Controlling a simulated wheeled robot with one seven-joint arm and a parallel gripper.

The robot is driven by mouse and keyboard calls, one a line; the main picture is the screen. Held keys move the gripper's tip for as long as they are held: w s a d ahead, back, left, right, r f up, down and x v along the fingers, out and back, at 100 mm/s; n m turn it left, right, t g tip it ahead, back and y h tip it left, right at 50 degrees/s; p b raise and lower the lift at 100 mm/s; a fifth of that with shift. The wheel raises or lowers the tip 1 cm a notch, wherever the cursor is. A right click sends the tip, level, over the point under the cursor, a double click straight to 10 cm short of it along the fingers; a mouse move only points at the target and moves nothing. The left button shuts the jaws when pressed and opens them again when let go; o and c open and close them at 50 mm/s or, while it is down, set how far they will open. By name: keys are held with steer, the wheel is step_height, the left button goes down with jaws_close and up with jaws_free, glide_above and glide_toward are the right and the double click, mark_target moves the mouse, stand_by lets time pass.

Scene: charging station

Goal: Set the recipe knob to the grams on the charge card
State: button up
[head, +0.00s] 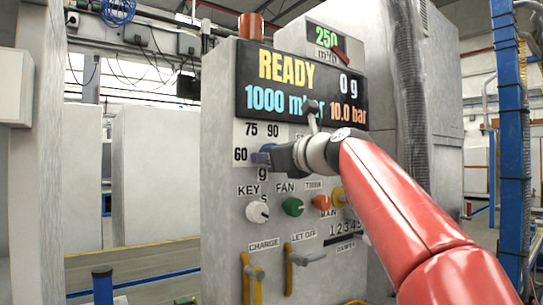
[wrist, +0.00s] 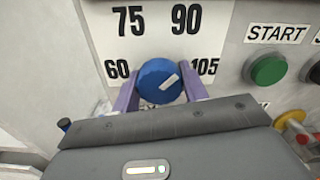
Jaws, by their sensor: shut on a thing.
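The blue recipe knob (wrist: 153,75) sits on a white panel marked 60, 75, 90 and 105 in the wrist view. Its white mark points up and right, between 90 and 105. My gripper (wrist: 160,88) has its purple fingers shut on the knob's left and right sides. In the head view my gripper (head: 263,157) is at the knob and hides most of it, along with the 105 label. The 60, 75 and 90 labels show there. I see no charge card in either view.
The display (head: 300,85) above reads READY, 0 g and 10.0 bar. Below the knob are the white KEY knob (head: 257,212), green FAN knob (head: 292,207) and the yellow CHARGE lever (head: 255,272). A green START button (wrist: 269,71) is right of the knob.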

steer(key=m, duration=0.4)
steer(key=shift+f+m, duration=0.2)
steer(key=shift+m, duration=0.1)
steer(key=m, duration=0.4)
steer(key=shift+a, duration=0.1)
steer(key=shift+m, duration=0.3)
steer(key=o, duration=1)
steer(key=shift+r, duration=0.1)
steer(key=shift+s, duration=0.1)
steer(key=b+v, duration=0.1)
steer(key=v, duration=0.6)
steer(key=shift+s+d, duration=0.25)
